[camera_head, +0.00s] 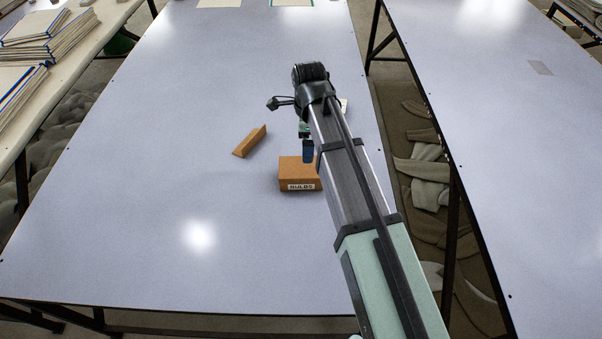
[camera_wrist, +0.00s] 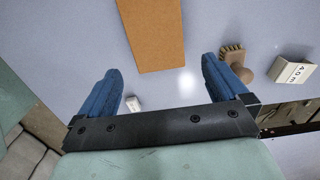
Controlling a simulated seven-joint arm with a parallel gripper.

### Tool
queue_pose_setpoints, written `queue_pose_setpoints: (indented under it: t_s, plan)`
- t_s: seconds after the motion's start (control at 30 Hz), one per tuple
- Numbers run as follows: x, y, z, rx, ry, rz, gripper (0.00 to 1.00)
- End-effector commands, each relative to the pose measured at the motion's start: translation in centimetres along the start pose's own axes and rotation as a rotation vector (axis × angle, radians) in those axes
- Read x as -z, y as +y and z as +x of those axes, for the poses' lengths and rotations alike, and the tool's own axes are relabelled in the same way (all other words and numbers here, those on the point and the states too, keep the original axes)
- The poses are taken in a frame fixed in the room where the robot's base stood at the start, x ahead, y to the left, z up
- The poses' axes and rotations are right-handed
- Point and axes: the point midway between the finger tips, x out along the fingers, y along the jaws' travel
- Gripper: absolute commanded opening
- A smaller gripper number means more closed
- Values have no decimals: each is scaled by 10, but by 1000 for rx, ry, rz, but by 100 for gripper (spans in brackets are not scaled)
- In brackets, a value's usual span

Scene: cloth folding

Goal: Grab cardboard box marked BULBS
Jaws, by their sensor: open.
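The brown cardboard box marked BULBS (camera_head: 297,174) stands on the grey table, its white label on the face towards me. In the wrist view a plain brown surface (camera_wrist: 152,35), which looks like this box, lies ahead of and between the fingers; no label shows there. My gripper (camera_wrist: 163,66) is open, its two blue fingers apart with nothing held between them. In the head view a blue finger of the gripper (camera_head: 308,150) shows right at the box's far side, above or behind it; my arm hides the rest. I cannot tell whether it touches.
A brown angled piece (camera_head: 250,141) lies left of the box. The wrist view shows a wooden brush (camera_wrist: 238,66), a pale box marked 4.0 m (camera_wrist: 292,71) and a small white block (camera_wrist: 133,103). The table's left and near parts are clear.

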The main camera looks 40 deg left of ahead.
Motion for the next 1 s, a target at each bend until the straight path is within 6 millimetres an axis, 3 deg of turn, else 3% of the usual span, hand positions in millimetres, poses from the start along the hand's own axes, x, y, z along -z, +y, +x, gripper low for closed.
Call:
queue_pose_setpoints:
  t_s: [0.17,0.7,1.0]
  plan:
    - [-10,5,2,-10,8,4,100]
    - [-9,5,74,-9,7,3,100]
    - [-10,5,86,-8,6,3,100]
